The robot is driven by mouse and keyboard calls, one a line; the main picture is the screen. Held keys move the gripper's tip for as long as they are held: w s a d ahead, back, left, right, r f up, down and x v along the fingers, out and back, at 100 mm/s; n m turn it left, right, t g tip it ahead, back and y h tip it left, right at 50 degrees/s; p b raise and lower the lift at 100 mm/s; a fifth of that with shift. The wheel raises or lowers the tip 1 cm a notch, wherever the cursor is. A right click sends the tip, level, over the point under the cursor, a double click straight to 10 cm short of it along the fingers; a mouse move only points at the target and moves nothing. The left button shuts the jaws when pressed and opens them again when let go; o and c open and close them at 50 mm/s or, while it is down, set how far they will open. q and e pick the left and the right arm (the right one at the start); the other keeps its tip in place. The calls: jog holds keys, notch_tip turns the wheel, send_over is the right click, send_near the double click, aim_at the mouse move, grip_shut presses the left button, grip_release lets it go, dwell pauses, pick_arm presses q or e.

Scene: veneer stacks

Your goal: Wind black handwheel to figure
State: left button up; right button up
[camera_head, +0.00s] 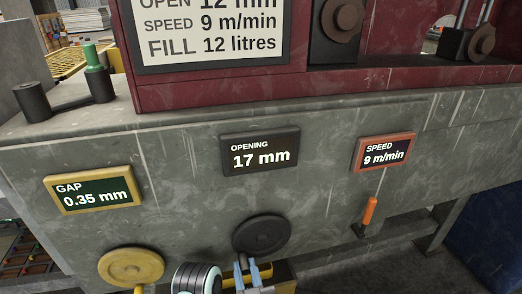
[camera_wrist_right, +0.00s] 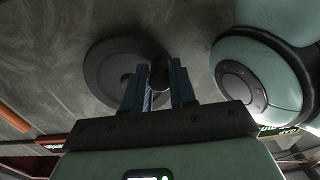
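The black handwheel (camera_head: 262,234) is on the front of the grey machine, below the OPENING display (camera_head: 261,151), which reads 17 mm. The placard (camera_head: 211,30) above shows an OPEN line of 12 mm, its top partly cut off. My right gripper (camera_head: 247,267) is at the lower edge of the black wheel. In the right wrist view its two blue fingers (camera_wrist_right: 159,78) stand close on both sides of the wheel's dark knob (camera_wrist_right: 158,74), seemingly shut on it. The wheel's disc (camera_wrist_right: 104,72) shows behind. My left gripper is out of view.
A yellow handwheel (camera_head: 132,266) sits to the left under the GAP display (camera_head: 92,190), reading 0.35 mm. An orange lever (camera_head: 369,212) is to the right under the SPEED display (camera_head: 384,152), reading 9 m/min.

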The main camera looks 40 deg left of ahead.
jog(key=o, duration=0.3)
jog(key=v, duration=0.7)
jog(key=shift+b, duration=0.3)
dwell(0.4)
